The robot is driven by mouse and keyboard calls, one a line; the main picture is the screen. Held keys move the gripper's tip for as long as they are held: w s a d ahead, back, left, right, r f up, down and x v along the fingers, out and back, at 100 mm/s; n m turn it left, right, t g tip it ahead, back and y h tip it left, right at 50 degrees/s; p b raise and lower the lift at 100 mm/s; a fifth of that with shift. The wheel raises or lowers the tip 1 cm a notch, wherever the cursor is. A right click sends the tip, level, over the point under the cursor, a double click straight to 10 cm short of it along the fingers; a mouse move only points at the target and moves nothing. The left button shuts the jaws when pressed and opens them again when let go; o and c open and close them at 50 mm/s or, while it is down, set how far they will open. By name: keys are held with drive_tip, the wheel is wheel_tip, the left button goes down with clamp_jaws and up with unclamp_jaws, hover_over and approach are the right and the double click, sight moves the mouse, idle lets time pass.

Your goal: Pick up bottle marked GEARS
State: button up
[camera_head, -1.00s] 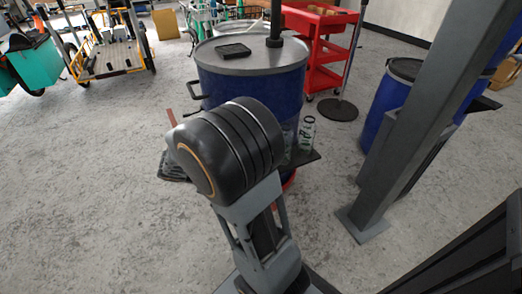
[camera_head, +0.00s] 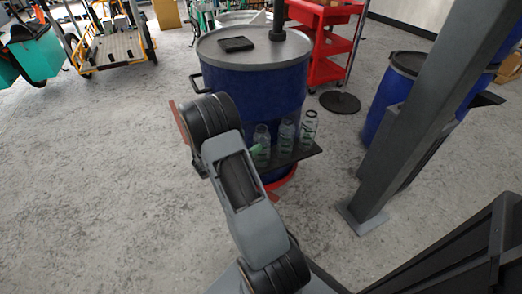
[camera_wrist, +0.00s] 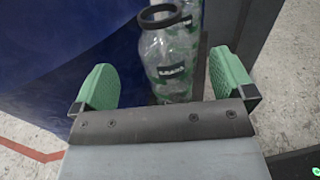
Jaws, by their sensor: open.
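Several clear bottles with green markings stand upright in a row on a dark shelf (camera_head: 305,153) at the front of a blue drum. In the head view I see a left bottle (camera_head: 262,140), a middle bottle (camera_head: 286,134) and a right bottle (camera_head: 309,127). I cannot read which one says GEARS. In the wrist view, a clear bottle (camera_wrist: 172,45) with a dark ring at its top stands beyond and between the green fingers of my gripper (camera_wrist: 166,84). Its small label is unreadable. My gripper is open and appears empty; my arm mostly hides it in the head view.
The blue drum (camera_head: 248,92) stands behind the shelf, with a dark flat object (camera_head: 236,44) on its grey lid. A grey post (camera_head: 420,110) and a second blue drum (camera_head: 388,105) stand at right. A red cart (camera_head: 325,40) is behind. Left floor is open.

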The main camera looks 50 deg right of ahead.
sight(256, 137)
drive_tip(key=d+b, duration=0.1)
drive_tip(key=d, duration=0.1)
drive_tip(key=s+d+b, duration=0.1)
drive_tip(key=d, duration=0.2)
drive_tip(key=shift+d+f, duration=0.15)
drive_tip(key=shift+d, duration=0.65)
drive_tip(key=shift+c, duration=0.3)
drive_tip(key=c, duration=1.1)
drive_tip(key=shift+r, duration=0.2)
drive_tip(key=shift+c, duration=0.2)
